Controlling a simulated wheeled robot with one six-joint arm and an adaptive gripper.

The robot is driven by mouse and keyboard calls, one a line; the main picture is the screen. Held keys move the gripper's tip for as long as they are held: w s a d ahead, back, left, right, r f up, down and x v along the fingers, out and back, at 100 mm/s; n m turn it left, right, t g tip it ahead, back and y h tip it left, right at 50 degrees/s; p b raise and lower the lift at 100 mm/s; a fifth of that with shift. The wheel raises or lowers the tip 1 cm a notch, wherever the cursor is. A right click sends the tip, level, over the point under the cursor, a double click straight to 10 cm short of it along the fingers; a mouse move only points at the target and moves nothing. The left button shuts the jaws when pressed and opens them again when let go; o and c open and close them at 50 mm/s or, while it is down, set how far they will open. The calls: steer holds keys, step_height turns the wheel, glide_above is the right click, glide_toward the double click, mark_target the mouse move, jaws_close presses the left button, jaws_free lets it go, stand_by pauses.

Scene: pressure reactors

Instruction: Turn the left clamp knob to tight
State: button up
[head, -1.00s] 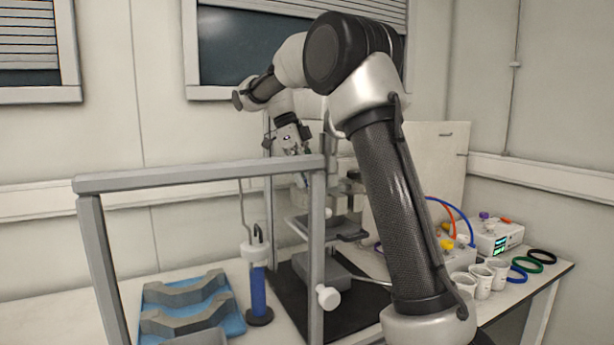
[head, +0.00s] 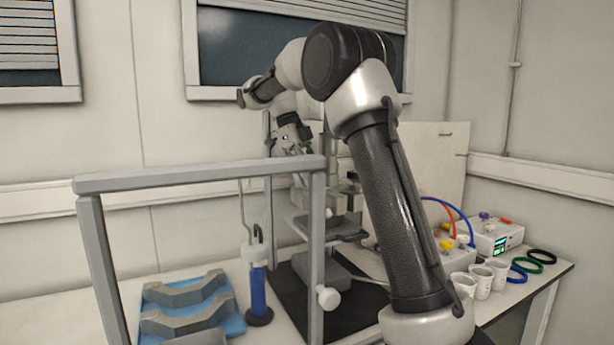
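My gripper (head: 297,152) is at the end of my arm, behind the top bar of the grey frame, pointing down. It is small and partly hidden by the bar, so its fingers cannot be made out clearly. Below and to its right is the reactor stand with a dark tray-like platform (head: 338,229). A white round knob (head: 328,298) sits low on the grey frame's right post. A small pale knob (head: 328,213) shows by the stand near the post. I cannot tell which of these, if any, is the left clamp knob; the clamp is mostly hidden.
The grey frame (head: 200,175) stands in front of the gripper. A blue cylinder (head: 258,290) and a blue tray with grey cradles (head: 235,326) are at left. White cups (head: 480,282), coloured rings (head: 541,257) and a control box (head: 495,240) are at right.

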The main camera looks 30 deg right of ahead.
steer(key=o, duration=0.4)
steer(key=shift+c, duration=0.2)
